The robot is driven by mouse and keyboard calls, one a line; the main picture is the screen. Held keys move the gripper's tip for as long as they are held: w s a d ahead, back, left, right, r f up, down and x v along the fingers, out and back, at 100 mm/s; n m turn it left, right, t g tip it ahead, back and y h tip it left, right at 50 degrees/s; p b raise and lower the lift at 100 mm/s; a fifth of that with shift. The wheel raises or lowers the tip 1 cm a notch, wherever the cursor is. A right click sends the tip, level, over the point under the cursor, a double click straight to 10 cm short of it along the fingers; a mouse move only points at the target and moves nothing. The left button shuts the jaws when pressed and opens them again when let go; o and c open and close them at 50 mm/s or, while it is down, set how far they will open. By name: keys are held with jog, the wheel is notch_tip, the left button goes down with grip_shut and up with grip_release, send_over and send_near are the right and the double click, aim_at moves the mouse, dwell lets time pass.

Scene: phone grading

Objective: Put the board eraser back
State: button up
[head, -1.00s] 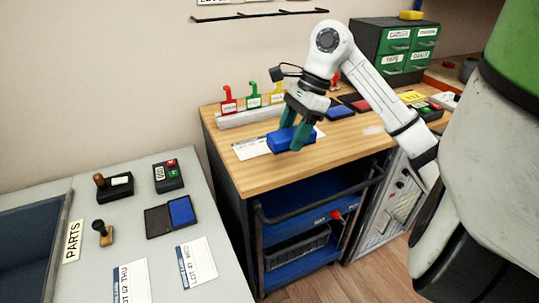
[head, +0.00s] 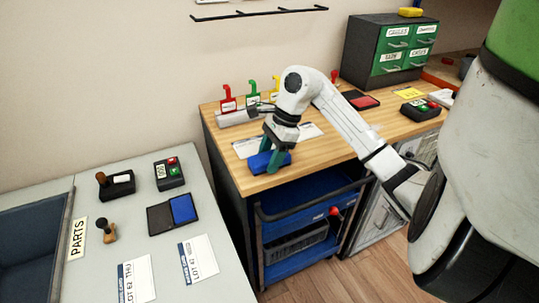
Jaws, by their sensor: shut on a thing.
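My gripper (head: 277,157), with teal fingers, points down over the front left part of the wooden bench top (head: 340,147). It is shut on a blue block (head: 261,164), which looks like the board eraser. The block is low over the bench, close to its front edge. I cannot tell whether its underside touches the wood. The fingers hide part of the block.
Red, green and yellow hooks (head: 253,97) stand behind on a grey bar. White cards (head: 246,148) lie behind the gripper. A red ink pad (head: 360,100) and a drawer cabinet (head: 392,48) are at right. The grey table (head: 215,275) at left holds stamps, cards and an open blue pad (head: 172,213).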

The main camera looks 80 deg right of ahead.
jog(key=shift+f, duration=0.15)
jog(key=o, duration=0.9)
jog(key=shift+o, duration=0.2)
jog(key=shift+r, duration=0.3)
jog(key=b+v, duration=0.2)
jog(key=v, duration=0.9)
jog(key=shift+r, duration=0.4)
jog(key=shift+d, duration=0.1)
